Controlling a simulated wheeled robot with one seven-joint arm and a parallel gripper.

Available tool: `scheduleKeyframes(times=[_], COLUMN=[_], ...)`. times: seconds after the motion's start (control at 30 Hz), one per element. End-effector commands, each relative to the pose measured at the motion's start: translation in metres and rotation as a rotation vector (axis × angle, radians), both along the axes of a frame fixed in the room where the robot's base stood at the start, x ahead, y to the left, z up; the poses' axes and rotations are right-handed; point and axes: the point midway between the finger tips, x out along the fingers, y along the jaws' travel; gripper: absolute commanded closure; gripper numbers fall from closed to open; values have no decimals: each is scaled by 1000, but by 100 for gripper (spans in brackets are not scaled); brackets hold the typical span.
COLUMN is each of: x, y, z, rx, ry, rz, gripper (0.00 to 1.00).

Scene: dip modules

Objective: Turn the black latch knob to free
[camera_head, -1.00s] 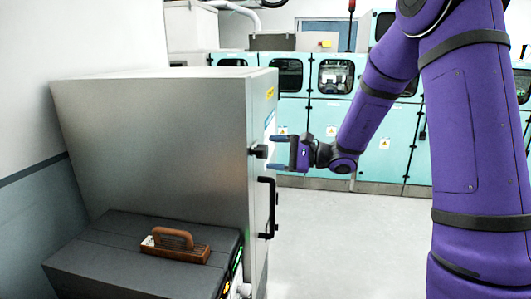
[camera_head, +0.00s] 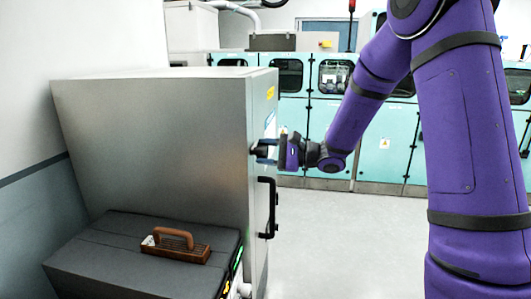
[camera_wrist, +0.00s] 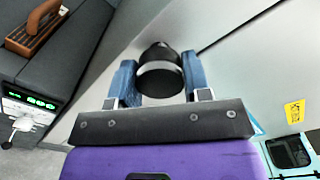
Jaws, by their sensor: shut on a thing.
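The black latch knob (camera_wrist: 160,76), with a pale band around it, sticks out from the front of the grey metal cabinet (camera_head: 160,140). In the head view the knob (camera_head: 257,150) is partly hidden by my gripper (camera_head: 267,151). In the wrist view my gripper (camera_wrist: 159,85) has its two blue fingers on either side of the knob and is shut on it. I cannot read the knob's turn position from these views.
A black bar handle (camera_head: 267,207) sits on the cabinet front below the knob. A dark case (camera_head: 90,255) with a brown-handled block (camera_head: 175,246) stands in front of the cabinet's side. Open floor (camera_head: 340,240) lies to the right; teal machines (camera_head: 380,150) line the back.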

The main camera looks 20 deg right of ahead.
Motion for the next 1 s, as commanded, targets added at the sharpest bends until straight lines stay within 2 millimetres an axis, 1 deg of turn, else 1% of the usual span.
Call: scheduleKeyframes(times=[0.17, 0.37, 1.0], x=[0, 0, -1], y=[0, 0, 0], z=[0, 0, -1], rx=[-15, -62, -353], ry=[-24, -106, -609], rz=[1, 1, 2], gripper=[98, 98, 98])
